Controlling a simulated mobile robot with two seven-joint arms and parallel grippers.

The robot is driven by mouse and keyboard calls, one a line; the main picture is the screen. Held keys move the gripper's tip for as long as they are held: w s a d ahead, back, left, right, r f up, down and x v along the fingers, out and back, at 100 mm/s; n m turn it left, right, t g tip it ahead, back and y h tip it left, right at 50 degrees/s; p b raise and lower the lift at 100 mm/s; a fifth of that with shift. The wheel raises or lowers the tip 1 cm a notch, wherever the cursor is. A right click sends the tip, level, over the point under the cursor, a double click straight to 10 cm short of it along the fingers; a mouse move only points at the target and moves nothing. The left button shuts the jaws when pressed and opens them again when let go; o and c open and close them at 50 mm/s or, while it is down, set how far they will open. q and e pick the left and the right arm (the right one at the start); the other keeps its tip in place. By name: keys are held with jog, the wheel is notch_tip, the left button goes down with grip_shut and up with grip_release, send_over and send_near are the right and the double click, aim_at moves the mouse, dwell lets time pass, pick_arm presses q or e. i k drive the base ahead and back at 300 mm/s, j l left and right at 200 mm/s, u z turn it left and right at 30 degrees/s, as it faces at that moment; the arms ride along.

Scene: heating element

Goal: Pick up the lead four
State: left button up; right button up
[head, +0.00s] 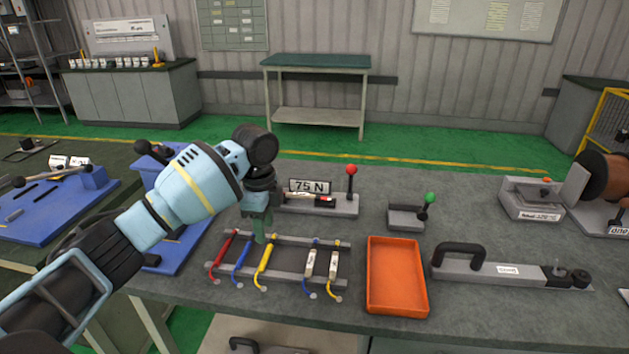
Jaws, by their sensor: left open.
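A row of leads lies across a grey rack (290,277) on the table. From the left they are a red lead (222,254), a blue lead (242,260), a yellow lead (265,262), and two leads with white sleeves. The fourth from the left is a white-sleeved lead (310,263) with a blue upper end; the fifth is another white-sleeved lead (333,264). Sleeve markings are too small to read. My left gripper (261,236) points down at the rack's back bar, near the yellow lead's upper end. It is open; its fingers partly overlap in view. My right gripper is out of view.
An orange tray (397,312) sits right of the rack. Behind the rack is a fixture with a red-knobbed lever (351,171) and a "75 N" sign (309,186). A green-knobbed fixture (408,217) and a long handled tool (500,268) stand further right.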

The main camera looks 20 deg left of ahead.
aim_at(289, 195)
jog(key=i, duration=0.9)
